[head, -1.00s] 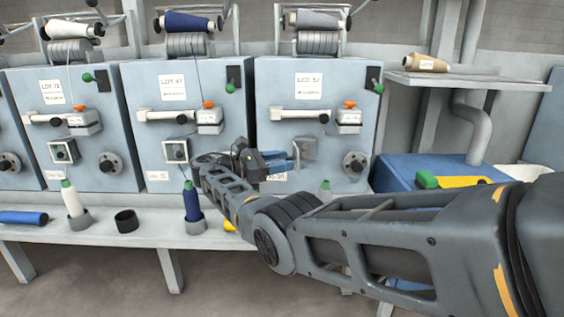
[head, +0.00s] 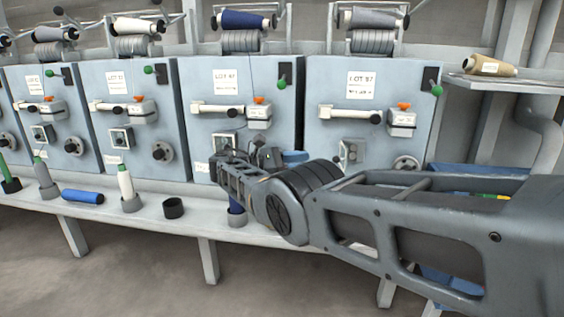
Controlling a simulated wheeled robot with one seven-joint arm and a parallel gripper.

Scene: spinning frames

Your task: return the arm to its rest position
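My arm reaches in from the right side of the head view, across the front of the machines. My gripper (head: 292,156) is at its far end, in front of the gap between the LOT 47 machine (head: 228,115) and the LOT 57 machine (head: 358,140). The forearm and wrist joint partly hide it. A blue part shows at its tip, but I cannot tell whether the fingers are apart or hold anything.
A long grey shelf (head: 215,224) runs below the machines. On it are a blue bobbin lying down (head: 82,196), a white bobbin (head: 126,184), an empty dark cup (head: 173,208) and a blue bobbin (head: 236,205) partly behind my arm. A tan cone (head: 490,66) lies on the right-hand ledge.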

